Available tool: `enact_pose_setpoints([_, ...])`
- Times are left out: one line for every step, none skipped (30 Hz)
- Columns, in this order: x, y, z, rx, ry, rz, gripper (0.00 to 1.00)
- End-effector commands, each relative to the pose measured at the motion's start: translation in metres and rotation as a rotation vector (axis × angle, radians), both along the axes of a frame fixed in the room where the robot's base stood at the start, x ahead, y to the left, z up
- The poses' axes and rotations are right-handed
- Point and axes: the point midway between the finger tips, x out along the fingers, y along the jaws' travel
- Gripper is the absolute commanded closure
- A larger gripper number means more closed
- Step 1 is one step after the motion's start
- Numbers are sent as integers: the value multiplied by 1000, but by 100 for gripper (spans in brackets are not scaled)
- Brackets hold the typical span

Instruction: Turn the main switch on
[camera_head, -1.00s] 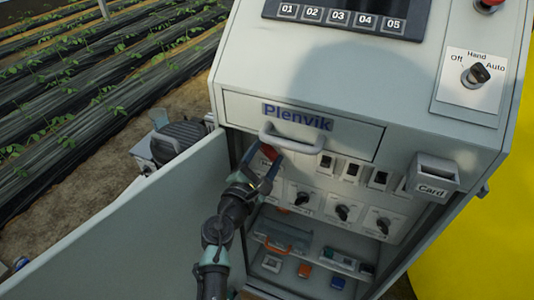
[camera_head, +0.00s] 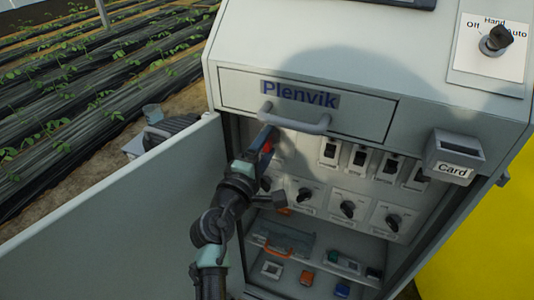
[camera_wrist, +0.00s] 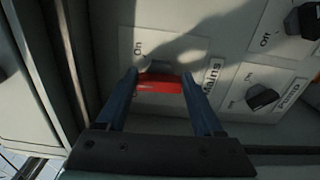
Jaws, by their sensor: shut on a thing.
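The main switch is a red handle (camera_wrist: 158,86) on a pale plate labelled "Mains" (camera_wrist: 212,78) and "On" in the wrist view. My gripper (camera_wrist: 158,75) is shut on the red handle, with a blue finger at each end of it. The fingers hide parts of the plate, and I cannot tell which mark the handle points to. In the head view, my gripper (camera_head: 266,148) is inside the open cabinet, below the drawer handle, at the panel's left side. Only a little red of the switch shows there.
The drawer handle (camera_head: 294,120) juts out just above my gripper. The open cabinet door (camera_head: 120,220) stands to the left. Black knobs (camera_head: 347,208) and breakers (camera_head: 360,158) line the panel to the right. A shelf with small items lies below. A card holder (camera_head: 455,150) is at the right.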

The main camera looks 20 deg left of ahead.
Motion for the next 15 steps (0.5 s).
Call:
enact_pose_setpoints([0,0,-6,44,-2,1,87])
enact_pose_setpoints([0,0,-7,74,-2,1,87])
enact_pose_setpoints([0,0,-7,111,-4,0,87])
enact_pose_setpoints([0,0,-7,140,-5,-1,87])
enact_pose_setpoints([0,0,-7,169,-6,0,87])
enact_pose_setpoints([0,0,-8,205,-7,1,87])
enact_pose_setpoints([0,1,-8,235,-8,1,87])
enact_pose_setpoints([0,1,-8,263,-9,1,87])
enact_pose_setpoints([0,1,-8,301,-10,1,87])
enact_pose_setpoints([0,1,-8,330,-11,1,87])
enact_pose_setpoints([0,1,-9,358,-12,1,87])
enact_pose_setpoints([0,1,-9,395,-13,0,87])
enact_pose_setpoints([0,1,-9,422,-14,0,87])
enact_pose_setpoints([0,1,-9,450,-15,0,87])
enact_pose_setpoints([0,1,-9,484,-16,0,87])
